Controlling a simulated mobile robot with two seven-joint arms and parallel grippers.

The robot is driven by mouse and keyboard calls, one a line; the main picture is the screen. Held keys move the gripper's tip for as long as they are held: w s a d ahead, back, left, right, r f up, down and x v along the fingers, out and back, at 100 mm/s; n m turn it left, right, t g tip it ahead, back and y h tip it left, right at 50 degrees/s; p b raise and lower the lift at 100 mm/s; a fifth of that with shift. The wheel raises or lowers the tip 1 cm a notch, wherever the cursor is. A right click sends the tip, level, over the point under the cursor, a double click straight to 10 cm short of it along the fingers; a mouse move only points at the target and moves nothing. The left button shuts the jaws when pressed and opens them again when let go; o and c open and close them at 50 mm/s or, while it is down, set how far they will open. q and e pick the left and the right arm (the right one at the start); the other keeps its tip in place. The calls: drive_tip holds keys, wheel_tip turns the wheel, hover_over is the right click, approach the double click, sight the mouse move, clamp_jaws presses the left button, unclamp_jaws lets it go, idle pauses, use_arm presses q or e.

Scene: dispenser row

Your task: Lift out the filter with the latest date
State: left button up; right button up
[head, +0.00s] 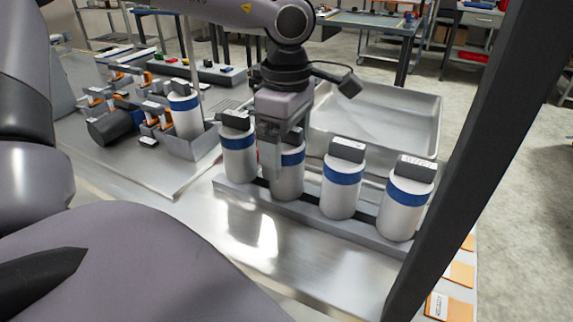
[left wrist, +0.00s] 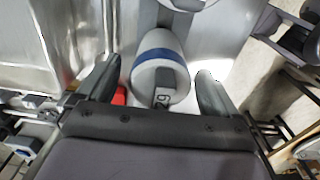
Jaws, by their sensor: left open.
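Several white filters with blue bands and dark label caps stand upright in a low grey rack (head: 310,215): the leftmost (head: 239,163), second (head: 287,183), third (head: 341,190) and rightmost (head: 402,213). Their dates are too small to read in the head view. My left gripper (head: 272,165) points down at the second filter and partly covers it. In the left wrist view, my open left gripper (left wrist: 157,88) has a filter (left wrist: 160,75) between its fingers, with clearance on both sides; part of a number shows on its label. My right gripper is not in view.
Another blue-banded filter (head: 186,118) stands in a grey holder at the left, near a dark cylinder (head: 110,127) and small parts. An empty metal tray (head: 375,130) lies behind the rack. A dark post (head: 460,140) rises at the right. The metal bench in front is clear.

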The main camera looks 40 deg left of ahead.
use_arm(q)
drive_tip(key=c, duration=1.3)
wheel_tip(320, 180, up, 20)
drive_tip(key=p, duration=0.2)
drive_tip(key=shift+p, duration=0.45)
